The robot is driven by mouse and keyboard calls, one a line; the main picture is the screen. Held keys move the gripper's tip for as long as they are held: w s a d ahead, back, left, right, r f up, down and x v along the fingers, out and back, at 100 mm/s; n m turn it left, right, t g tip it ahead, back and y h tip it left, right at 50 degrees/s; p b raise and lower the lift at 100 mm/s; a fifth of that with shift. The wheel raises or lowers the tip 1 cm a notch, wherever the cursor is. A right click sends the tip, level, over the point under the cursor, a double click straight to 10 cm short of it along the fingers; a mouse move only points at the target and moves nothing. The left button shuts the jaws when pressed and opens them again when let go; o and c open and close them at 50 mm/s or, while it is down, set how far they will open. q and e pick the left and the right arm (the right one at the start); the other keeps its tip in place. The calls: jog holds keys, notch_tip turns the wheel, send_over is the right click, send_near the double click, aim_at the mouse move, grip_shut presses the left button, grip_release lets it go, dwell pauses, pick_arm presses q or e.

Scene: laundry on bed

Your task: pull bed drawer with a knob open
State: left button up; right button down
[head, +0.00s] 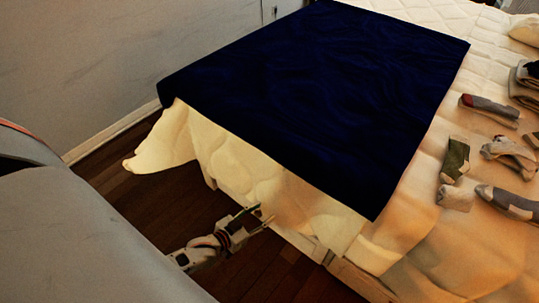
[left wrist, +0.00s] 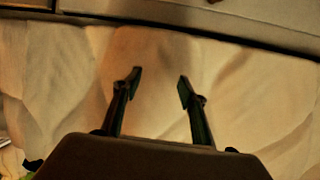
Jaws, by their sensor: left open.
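The bed's wooden side (head: 360,281) shows in the head view below the hanging cream sheet, which covers much of it. In the left wrist view a pale board (left wrist: 190,14) of the bed crosses the top, with a dark gap along its lower edge. A small brownish bit at the top edge of that view may be the knob, but it is cut off. My left gripper (head: 265,214) is open and empty beside the bed's side, close to the sheet. Its two fingers (left wrist: 160,84) stand apart in the wrist view, in front of the cream sheet. My right gripper is not in view.
A dark blue blanket (head: 325,85) covers much of the bed. Several socks, such as a green one (head: 455,158), lie at the right. The cream sheet (head: 235,165) hangs over the bed edge near my gripper. Bare dark wood floor (head: 150,203) lies beside the bed.

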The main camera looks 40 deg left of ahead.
pick_arm(q)
jog(key=n+y+b, duration=0.1)
jog(key=b, duration=0.4)
send_near(256, 215)
jog(key=w+d, duration=0.1)
jog(key=w, duration=0.1)
jog(key=b+x, duration=0.1)
jog(key=x, duration=0.3)
jog(key=b+x, duration=0.2)
jog(key=x, duration=0.1)
jog(key=shift+w+a+f, duration=0.2)
jog(key=shift+w+f, duration=0.1)
jog(key=shift+f, duration=0.1)
jog(key=shift+w, duration=0.5)
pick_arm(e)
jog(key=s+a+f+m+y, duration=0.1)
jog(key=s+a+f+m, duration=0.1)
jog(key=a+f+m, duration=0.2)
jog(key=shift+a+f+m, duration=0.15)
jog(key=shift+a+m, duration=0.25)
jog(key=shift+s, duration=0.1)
pick_arm(q)
grip_shut()
